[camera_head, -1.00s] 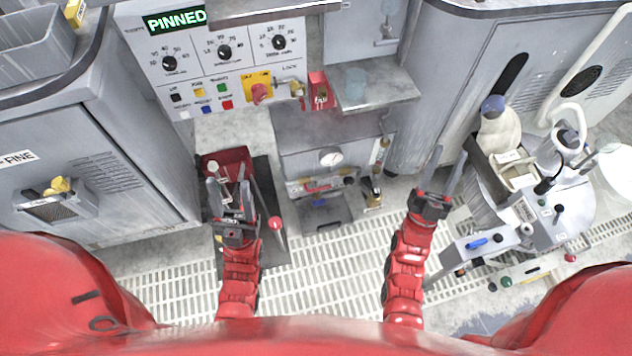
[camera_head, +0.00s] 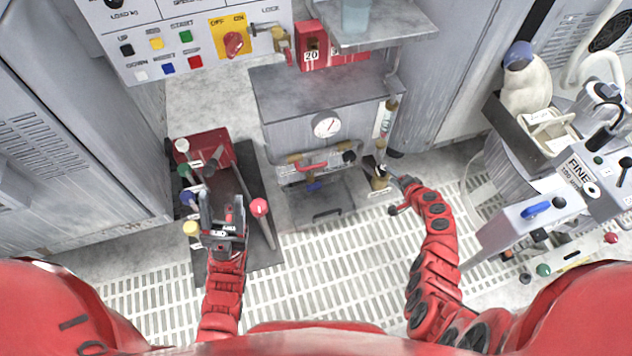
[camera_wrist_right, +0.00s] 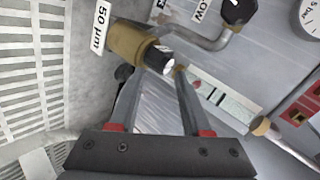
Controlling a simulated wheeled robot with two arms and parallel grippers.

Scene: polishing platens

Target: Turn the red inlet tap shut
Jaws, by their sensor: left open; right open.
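The red inlet tap appears to be the red lever handle (camera_head: 312,165) on the brass pipe, low on the grey cabinet below the round gauge in the head view. I do not make it out in the right wrist view. My right gripper (camera_head: 384,172) is right of the tap, apart from it, beside the brass filter (camera_head: 379,182). In the right wrist view my right gripper (camera_wrist_right: 160,76) is open, with the brass filter body (camera_wrist_right: 132,45) just beyond its fingertips; contact cannot be told. My left gripper (camera_head: 222,208) is open and empty-looking above the dark mat, far left of the tap.
A flow tube (camera_head: 386,118) stands above the filter. A red stand (camera_head: 205,148) with coloured knobs is near my left gripper. A polishing machine (camera_head: 530,225) stands right. Grating floor lies between.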

